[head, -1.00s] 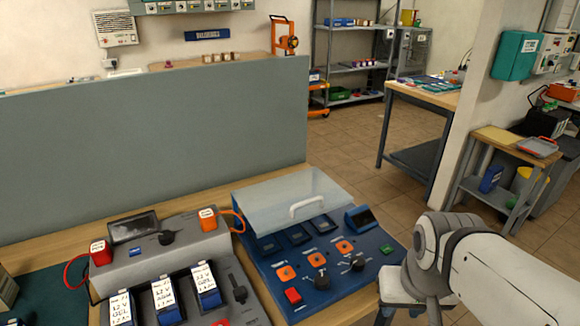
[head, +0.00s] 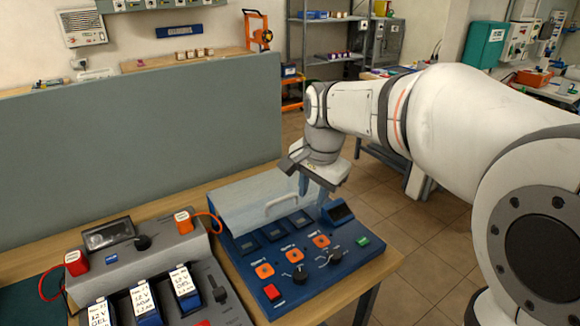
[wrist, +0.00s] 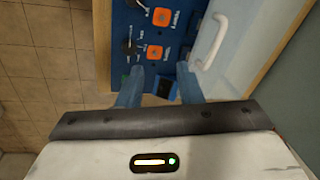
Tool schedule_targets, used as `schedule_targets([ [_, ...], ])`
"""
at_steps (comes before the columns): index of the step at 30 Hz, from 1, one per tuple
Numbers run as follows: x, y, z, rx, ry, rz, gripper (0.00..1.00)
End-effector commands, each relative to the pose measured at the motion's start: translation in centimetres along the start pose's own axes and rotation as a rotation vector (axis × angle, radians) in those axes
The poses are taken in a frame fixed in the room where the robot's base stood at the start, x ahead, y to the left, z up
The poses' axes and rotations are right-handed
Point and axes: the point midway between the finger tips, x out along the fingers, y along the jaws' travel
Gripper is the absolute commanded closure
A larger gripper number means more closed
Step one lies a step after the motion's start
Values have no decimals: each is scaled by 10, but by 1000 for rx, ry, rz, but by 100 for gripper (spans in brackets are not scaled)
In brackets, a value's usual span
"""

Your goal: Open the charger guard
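The blue charger (head: 318,262) stands on the bench with orange sockets, black knobs and a red button on its front. Its pale see-through guard (head: 235,212) lies sloping over the rear part, and dark bays show at its front edge. The white bar handle (head: 290,203) is on the guard; it also shows in the wrist view (wrist: 212,45), right of my fingers. My gripper (head: 313,192) hangs above the charger's right rear, near the handle's right end. In the wrist view my gripper (wrist: 158,75) has its blue fingers apart, with nothing between them. I see no contact with the handle.
A grey charger (head: 150,262) with labelled batteries and red and orange plugs stands to the left. A grey partition (head: 140,145) rises behind the bench. The bench edge (head: 385,268) is close on the right, with tiled floor beyond.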

Motion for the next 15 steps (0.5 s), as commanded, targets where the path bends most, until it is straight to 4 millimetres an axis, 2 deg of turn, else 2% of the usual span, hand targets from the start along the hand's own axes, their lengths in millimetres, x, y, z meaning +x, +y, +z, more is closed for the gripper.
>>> schedule_targets([
  [1, 0, -24, -5, 60, -11, -1, 67],
  [3, 1, -49, -10, 147, -23, -3, 67],
  [6, 3, -73, -13, 236, -34, -3, 67],
  [9, 5, -86, -14, 283, -39, -3, 67],
  [15, 27, -89, -13, 301, -43, 0, 67],
])
